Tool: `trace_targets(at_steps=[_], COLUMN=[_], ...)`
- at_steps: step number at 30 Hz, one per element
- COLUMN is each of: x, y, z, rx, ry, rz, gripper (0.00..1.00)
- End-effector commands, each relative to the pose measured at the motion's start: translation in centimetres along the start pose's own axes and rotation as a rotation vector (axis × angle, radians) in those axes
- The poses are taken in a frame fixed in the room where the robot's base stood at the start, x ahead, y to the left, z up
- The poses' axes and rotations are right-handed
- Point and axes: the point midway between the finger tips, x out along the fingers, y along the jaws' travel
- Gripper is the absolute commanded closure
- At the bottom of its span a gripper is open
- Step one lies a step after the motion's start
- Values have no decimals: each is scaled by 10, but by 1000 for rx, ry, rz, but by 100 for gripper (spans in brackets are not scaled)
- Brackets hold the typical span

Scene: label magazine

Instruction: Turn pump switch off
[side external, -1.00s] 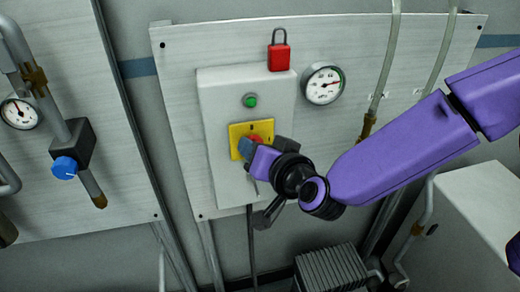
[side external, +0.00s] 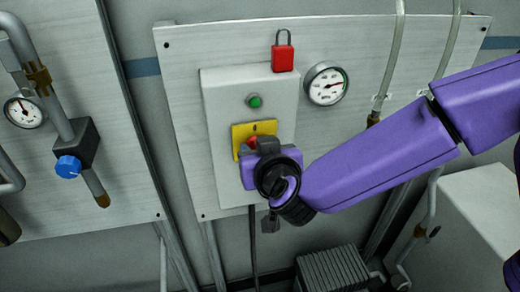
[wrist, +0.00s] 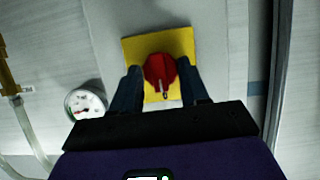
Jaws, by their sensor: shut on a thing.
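The pump switch is a red knob (side external: 252,141) on a yellow plate (side external: 240,130), on the front of a pale grey box (side external: 226,95). The knob (wrist: 158,68) and plate (wrist: 130,48) also show in the wrist view. A pale pointer mark on the knob points down in that picture. My gripper (wrist: 161,72) has one dark finger on each side of the knob and is shut on it. In the side view my gripper (side external: 257,148) covers the lower part of the plate and most of the knob.
A green lamp (side external: 254,101) is above the plate. A red padlock (side external: 283,55) is at the box's top right corner. A round gauge (side external: 326,84) is right of the box. A valve with a blue knob (side external: 68,166) is at the far left, clear of my arm.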

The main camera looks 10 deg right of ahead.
Motion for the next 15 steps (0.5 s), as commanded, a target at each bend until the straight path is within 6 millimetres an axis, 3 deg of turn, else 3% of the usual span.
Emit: trace_targets(at_steps=[10, 11, 12, 15], x=[0, 0, 0, 0], y=[0, 0, 0, 0], z=[1, 1, 1, 0], rx=[-5, -5, -4, -3], ry=[-1, -1, -1, -1], rz=[0, 0, -1, 0], gripper=[86, 46, 33, 31])
